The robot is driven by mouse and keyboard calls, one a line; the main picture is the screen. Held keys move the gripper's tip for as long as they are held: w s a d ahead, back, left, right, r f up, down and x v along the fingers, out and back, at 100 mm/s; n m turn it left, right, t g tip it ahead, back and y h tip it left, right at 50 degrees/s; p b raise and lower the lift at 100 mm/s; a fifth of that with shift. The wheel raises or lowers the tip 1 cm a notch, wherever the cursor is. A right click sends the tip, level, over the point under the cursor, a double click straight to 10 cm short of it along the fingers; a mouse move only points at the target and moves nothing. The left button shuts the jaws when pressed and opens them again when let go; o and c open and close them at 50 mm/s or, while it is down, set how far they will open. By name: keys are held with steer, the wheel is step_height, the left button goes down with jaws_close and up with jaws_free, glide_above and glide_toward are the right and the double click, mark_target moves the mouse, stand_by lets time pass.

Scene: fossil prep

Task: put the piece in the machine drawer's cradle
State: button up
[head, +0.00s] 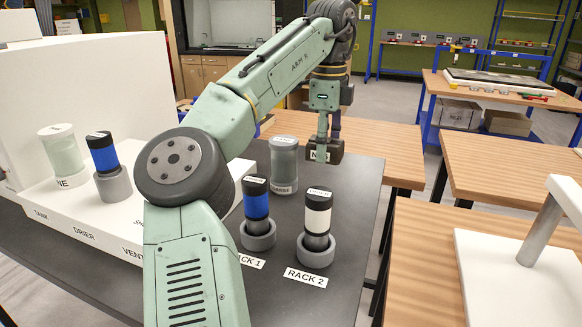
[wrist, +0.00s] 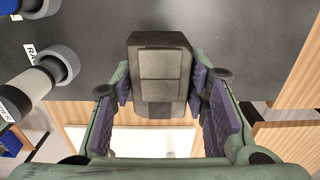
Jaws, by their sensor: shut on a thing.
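The piece is a dark grey-brown block (wrist: 158,70) with a stepped face. In the wrist view it is held between the purple pads of my gripper (wrist: 160,92), which is shut on it. In the head view my gripper (head: 322,136) points down at the far right side of the dark tabletop, with the block (head: 334,148) at its fingers. A white label partly reading "N" shows at the block; I cannot tell what it is fixed to. I cannot make out the machine drawer or its cradle in either view; my arm hides part of the white unit.
A white unit (head: 80,226) labelled TANK, DRIER and VENT carries a jar (head: 62,157) and a blue-banded bottle (head: 103,153). Blue-banded (head: 256,197) and white-banded (head: 318,217) bottles stand in grey holders at RACK 1 and RACK 2. The dark tabletop (head: 350,215) is clear at right.

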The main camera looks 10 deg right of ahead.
mark_target(321, 184)
steer(key=shift+w, duration=0.35)
step_height(321, 184, down, 5)
steer(key=shift+f+b, duration=0.1)
steer(key=shift+b, duration=0.2)
steer(key=shift+f+p, duration=0.3)
steer(key=shift+f, duration=1.95)
steer(key=shift+f, duration=0.1)
steer(key=o, duration=1.4)
steer(key=shift+a, duration=0.1)
